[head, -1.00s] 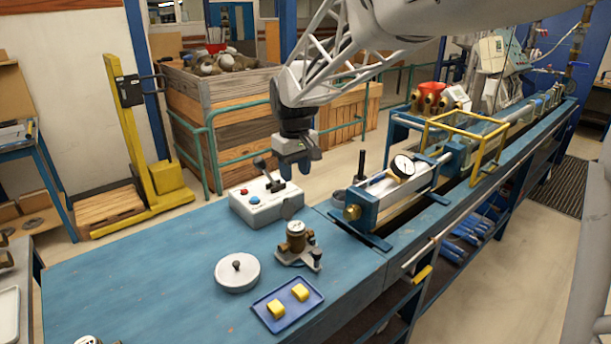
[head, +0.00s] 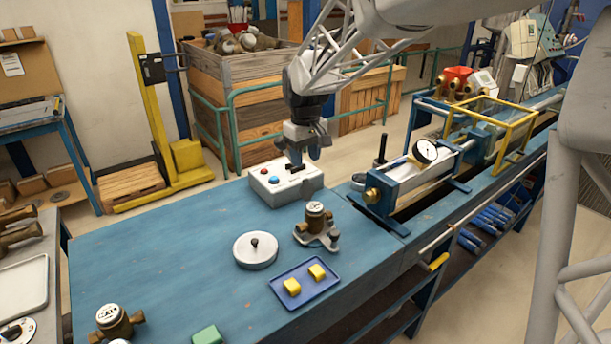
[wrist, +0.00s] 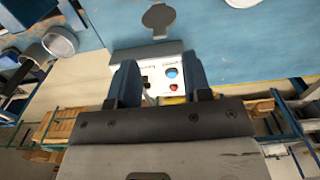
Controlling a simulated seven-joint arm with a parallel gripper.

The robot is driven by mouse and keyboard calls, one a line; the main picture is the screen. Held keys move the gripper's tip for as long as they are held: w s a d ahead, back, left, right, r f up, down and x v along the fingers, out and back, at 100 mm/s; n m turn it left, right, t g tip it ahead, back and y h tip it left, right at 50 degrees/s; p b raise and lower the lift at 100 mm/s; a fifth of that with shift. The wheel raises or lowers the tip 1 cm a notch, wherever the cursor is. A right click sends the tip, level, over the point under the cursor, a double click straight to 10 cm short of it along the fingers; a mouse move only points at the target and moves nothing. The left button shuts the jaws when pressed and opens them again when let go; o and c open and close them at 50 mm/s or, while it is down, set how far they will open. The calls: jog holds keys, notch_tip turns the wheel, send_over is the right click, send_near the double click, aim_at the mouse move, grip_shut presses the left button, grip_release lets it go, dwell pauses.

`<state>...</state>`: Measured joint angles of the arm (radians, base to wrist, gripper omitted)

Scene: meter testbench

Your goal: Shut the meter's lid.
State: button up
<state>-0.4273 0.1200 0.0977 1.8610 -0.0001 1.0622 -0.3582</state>
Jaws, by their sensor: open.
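A small brass meter (head: 314,222) with a pale round top stands on a grey base on the blue bench, in front of the control box. Whether its top is a shut lid or an open face I cannot tell. A second brass meter (head: 113,320) with a white face showing stands at the near left. My gripper (head: 306,157) is above the control box (head: 287,184), behind the first meter and apart from it. In the wrist view its open fingers (wrist: 161,85) frame the control box, with nothing held between them. A flat grey shape (wrist: 158,18) lies beyond the box there.
A round knobbed grey cover (head: 255,251) and a blue tray (head: 305,286) with yellow blocks lie near the first meter. A green block (head: 207,334) is at the front edge. A test rig (head: 400,180) with a gauge stands right.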

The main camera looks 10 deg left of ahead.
aim_at(307, 188)
jog(key=shift+f, duration=3.05)
grip_shut()
